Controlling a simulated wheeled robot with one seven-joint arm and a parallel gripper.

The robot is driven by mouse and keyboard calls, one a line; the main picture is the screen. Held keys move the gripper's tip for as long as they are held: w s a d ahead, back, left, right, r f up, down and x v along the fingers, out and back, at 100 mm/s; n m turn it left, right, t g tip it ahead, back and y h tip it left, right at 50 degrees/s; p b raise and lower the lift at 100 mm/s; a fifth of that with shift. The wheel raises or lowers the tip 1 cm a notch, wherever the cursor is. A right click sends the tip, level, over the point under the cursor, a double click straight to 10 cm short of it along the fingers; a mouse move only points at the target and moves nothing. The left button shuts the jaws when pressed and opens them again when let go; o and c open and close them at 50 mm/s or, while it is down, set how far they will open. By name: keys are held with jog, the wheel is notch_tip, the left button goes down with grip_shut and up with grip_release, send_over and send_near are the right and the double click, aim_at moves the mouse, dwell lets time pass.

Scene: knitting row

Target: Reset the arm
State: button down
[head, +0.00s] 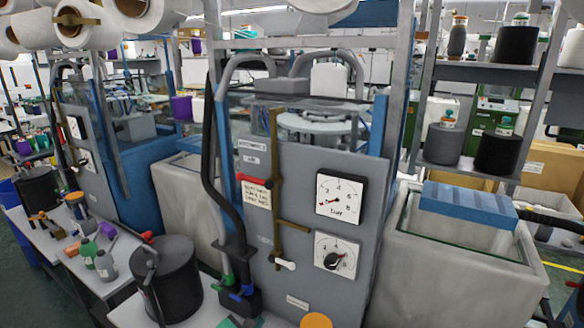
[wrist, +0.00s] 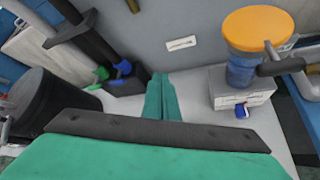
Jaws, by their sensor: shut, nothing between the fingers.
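My gripper (wrist: 161,78) has green fingers that are shut together with nothing between them. In the wrist view the fingers point toward the grey machine panel (wrist: 195,20), above a white worktop (wrist: 190,85). In the head view a small green part of my gripper (head: 240,322) shows at the bottom edge, in front of the machine panel (head: 290,200). The rest of my arm is out of the head view.
A black bucket (head: 168,282) stands left of my gripper. An orange-lidded blue jar (wrist: 243,68) on a white box (wrist: 240,95) is to its right.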

jog(key=s+d+f+m+t+y, duration=0.1)
jog(key=s+f+m+y, duration=0.1)
jog(key=s+f+m, duration=0.7)
jog(key=s+f+m+y, duration=0.2)
jog(key=s+f+m, duration=0.25)
jog(key=s, duration=0.85)
jog(key=s+d+r+m+t, duration=0.1)
jog(key=s+d+r+m, duration=0.2)
jog(key=s, duration=0.4)
jog(key=s+d+r+m+t, duration=0.1)
jog(key=s+d+r+m, duration=0.2)
jog(key=s+m, duration=0.2)
jog(key=s+d+r+m+t+h, duration=0.1)
jog(key=s+d+r+m, duration=0.2)
jog(key=s, duration=0.7)
jog(key=shift+s+r+m, duration=0.15)
jog(key=shift+s+m, duration=0.15)
jog(key=shift+m, duration=0.65)
jog(key=shift+w, duration=0.15)
